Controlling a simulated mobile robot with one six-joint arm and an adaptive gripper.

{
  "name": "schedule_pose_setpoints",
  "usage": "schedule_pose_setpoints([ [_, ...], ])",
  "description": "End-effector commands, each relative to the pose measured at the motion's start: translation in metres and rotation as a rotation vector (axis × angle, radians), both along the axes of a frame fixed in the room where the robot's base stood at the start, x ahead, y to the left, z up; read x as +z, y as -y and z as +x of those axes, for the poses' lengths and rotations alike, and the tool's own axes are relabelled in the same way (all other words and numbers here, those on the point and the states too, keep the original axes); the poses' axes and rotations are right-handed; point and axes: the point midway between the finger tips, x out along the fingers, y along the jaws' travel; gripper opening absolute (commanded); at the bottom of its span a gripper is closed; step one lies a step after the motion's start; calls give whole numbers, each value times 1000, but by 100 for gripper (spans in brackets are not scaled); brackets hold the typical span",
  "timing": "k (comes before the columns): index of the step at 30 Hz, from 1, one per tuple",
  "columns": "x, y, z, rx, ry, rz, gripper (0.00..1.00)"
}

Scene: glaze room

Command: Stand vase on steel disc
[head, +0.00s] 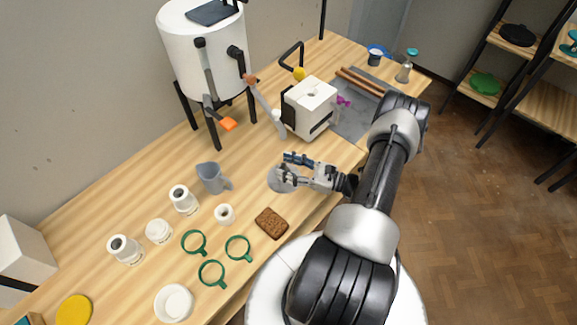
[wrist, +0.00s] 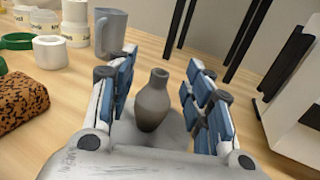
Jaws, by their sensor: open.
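The vase (wrist: 153,103) is small, grey-brown and narrow-necked. In the wrist view it stands upright on the round grey steel disc (wrist: 184,138), between my fingers. My gripper (wrist: 162,95) is open around the vase, with a visible gap on both sides. In the head view my gripper (head: 288,167) is low over the table at the disc (head: 277,183). There the fingers cover much of the disc, and the vase is hard to make out.
A grey jug (head: 210,178) stands left of the disc, with white jars (head: 183,199) and green rings (head: 238,248) beyond. A brown sponge (head: 271,223) lies near the front edge. A white boxy machine (head: 309,105) and a white tank (head: 205,50) stand behind.

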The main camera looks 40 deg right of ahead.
Motion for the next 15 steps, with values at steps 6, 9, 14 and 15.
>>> schedule_pose_setpoints([
  [6,1,0,0,0,0,0,47],
  [9,4,1,-2,-2,0,0,47],
  [14,3,15,-27,-7,0,-1,47],
  [15,3,20,-35,-7,0,-1,47],
])
